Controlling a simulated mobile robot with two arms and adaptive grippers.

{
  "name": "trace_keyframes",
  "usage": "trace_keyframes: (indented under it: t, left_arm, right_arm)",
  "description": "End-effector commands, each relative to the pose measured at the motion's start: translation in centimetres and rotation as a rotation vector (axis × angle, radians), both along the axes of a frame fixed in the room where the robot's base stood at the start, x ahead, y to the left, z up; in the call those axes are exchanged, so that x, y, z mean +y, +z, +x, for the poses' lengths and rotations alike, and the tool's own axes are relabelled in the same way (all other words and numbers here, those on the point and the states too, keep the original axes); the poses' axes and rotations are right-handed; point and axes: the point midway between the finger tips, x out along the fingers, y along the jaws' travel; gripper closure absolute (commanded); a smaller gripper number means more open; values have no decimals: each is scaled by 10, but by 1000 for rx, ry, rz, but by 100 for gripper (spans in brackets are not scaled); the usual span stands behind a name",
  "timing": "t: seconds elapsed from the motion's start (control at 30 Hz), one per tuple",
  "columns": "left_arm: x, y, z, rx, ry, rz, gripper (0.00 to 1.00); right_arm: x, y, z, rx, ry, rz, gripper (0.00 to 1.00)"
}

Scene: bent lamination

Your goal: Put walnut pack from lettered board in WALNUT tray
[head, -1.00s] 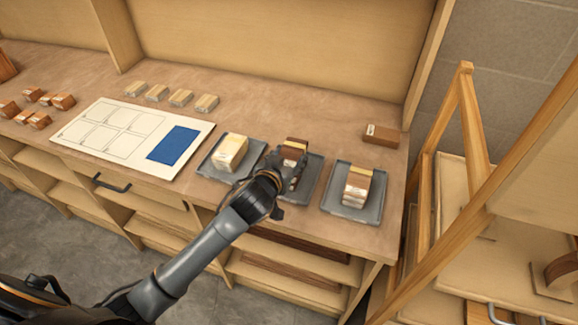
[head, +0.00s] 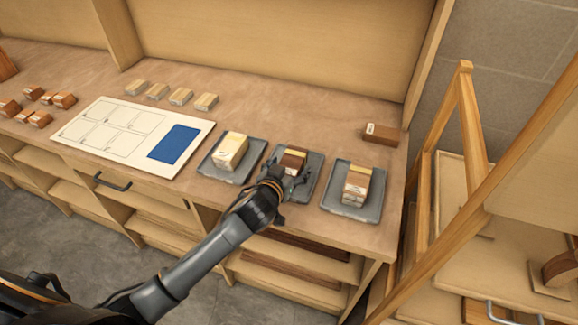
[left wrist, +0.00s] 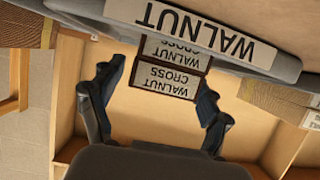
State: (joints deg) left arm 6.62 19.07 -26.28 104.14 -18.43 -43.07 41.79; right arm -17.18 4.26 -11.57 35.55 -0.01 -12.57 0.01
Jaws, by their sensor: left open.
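The WALNUT tray is the middle grey tray (head: 312,183) on the bench; its white label (left wrist: 205,30) reads WALNUT, upside down, in the left wrist view. A dark brown walnut pack (head: 293,159) sits in it, with pale wood beside or under it. In the left wrist view two labels reading WALNUT CROSS show on dark packs (left wrist: 166,80), one above the other. My left gripper (head: 284,180) is open at the tray's front, its fingers (left wrist: 158,105) apart on either side of the packs. The lettered board (head: 100,150) lies left, its outlined cells bare.
A left grey tray (head: 216,171) holds a pale pack; a right grey tray (head: 338,203) holds a brown-and-pale stack. Pale blocks (head: 180,96) line the back, reddish blocks (head: 40,118) sit far left, and one brown block (head: 381,134) lies back right. A wooden frame (head: 465,130) stands right.

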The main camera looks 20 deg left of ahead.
Motion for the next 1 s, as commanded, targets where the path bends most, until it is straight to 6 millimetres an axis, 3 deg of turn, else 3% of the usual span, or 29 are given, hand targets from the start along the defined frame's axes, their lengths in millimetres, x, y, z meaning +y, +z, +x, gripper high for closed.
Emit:
trace_keyframes:
  t: [0.17,0.27,0.7,1.0]
  left_arm:
    - [0,5,0,-1,0,1,23]
    - [0,6,-9,-1,-1,0,23]
    - [3,38,-88,0,-1,-1,23]
    - [4,49,-110,-1,1,1,23]
  right_arm:
    - [-1,3,0,0,0,-1,23]
    - [-2,0,0,0,1,-2,23]
    - [-7,-9,0,0,0,-8,23]
    - [-7,-11,0,0,-1,-8,23]
